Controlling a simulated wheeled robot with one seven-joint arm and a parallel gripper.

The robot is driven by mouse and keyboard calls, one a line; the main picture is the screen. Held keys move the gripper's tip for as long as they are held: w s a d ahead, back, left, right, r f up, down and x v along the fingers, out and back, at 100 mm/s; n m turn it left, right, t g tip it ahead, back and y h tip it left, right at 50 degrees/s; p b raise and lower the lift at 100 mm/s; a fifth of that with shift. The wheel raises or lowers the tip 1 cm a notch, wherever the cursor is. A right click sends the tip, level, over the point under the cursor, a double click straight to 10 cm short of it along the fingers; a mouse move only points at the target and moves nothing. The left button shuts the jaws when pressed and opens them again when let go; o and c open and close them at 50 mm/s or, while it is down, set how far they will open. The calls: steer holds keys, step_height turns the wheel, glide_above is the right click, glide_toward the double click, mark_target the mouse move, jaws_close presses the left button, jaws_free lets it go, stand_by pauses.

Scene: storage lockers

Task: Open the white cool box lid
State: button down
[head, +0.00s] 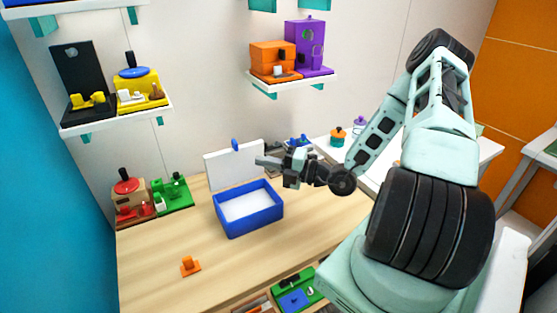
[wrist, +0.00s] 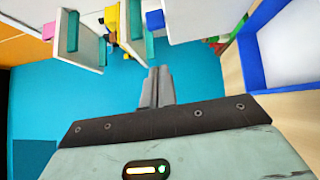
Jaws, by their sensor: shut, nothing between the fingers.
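The cool box (head: 250,222) is a blue box with a white inside, standing on the wooden table. Its white lid (head: 225,172) stands raised, roughly upright, along the back edge, with a blue knob (head: 235,145) near its top. The inside of the box is in plain view and looks empty. My gripper (head: 260,161) is above the back right of the box, pointing left, near the lid's right edge; I cannot tell whether it touches. In the wrist view its fingers (wrist: 157,85) are closed together with nothing between them, and the blue box wall (wrist: 248,62) shows at right.
Red and green items (head: 175,193) stand on the table left of the box. A small orange piece (head: 190,265) lies at the front left. Wall shelves (head: 115,122) hang above left, another (head: 292,84) above right. The table front is mostly clear.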

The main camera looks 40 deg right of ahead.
mark_target(235, 140)
steer(key=w+p, duration=0.2)
steer(key=w, duration=0.5)
steer(key=shift+a+r+p, duration=0.3)
steer(key=shift+a+p, duration=0.05)
steer(key=shift+a, duration=0.05)
steer(key=shift+m+g, duration=0.4)
steer(key=shift+m, duration=0.1)
steer(key=w+p, duration=0.1)
steer(key=w+d+p, duration=0.1)
steer(key=w, duration=0.1)
steer(key=w+r+p, duration=0.1)
steer(key=shift+w+d, duration=0.15)
steer(key=shift+w, duration=0.05)
steer(key=shift+s, duration=0.15)
